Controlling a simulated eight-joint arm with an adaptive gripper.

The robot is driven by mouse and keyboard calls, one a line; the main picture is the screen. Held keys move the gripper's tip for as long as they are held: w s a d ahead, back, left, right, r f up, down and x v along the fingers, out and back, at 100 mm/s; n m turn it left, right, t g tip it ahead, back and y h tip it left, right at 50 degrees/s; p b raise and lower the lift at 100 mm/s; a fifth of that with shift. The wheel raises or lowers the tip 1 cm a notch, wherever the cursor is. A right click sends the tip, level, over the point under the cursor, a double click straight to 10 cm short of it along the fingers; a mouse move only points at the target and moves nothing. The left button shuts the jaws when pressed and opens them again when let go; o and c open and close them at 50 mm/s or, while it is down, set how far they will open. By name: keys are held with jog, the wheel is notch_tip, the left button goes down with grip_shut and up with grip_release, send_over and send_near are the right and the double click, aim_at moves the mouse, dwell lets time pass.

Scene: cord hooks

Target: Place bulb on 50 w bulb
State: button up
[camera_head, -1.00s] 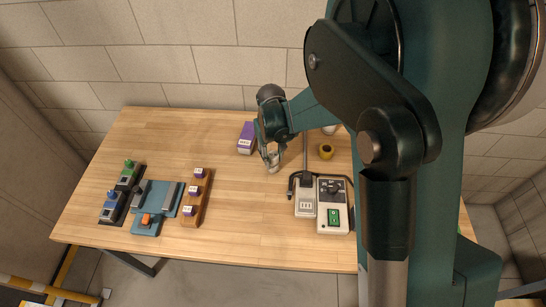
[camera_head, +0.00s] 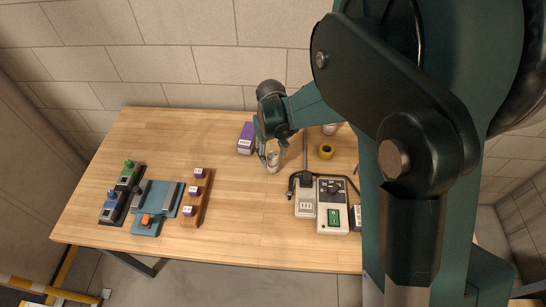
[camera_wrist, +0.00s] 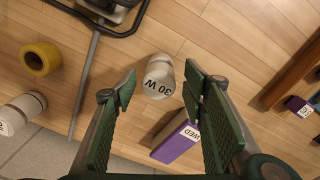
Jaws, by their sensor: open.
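A white and grey cylindrical bulb piece marked 30 W (camera_wrist: 158,78) stands on the wooden table; it also shows in the head view (camera_head: 273,162). My gripper (camera_wrist: 164,82) is open, with one finger on each side of this piece in the wrist view. The fingers look apart from it, and I cannot tell their height over it. In the head view my gripper (camera_head: 273,154) is directly over and around the piece. Another white and grey cylinder (camera_wrist: 20,112) lies in the wrist view's left; its label is not readable. It is partly hidden by my arm in the head view (camera_head: 329,129).
A purple box marked WED (camera_wrist: 178,140) is close beside the right finger. The table's front middle is clear.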

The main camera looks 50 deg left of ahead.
aim_at(273, 156)
notch_tip(273, 156, up, 10)
jog(key=shift+s+r, duration=0.15)
jog(key=shift+r, duration=0.05)
dwell(0.3)
dwell(0.5)
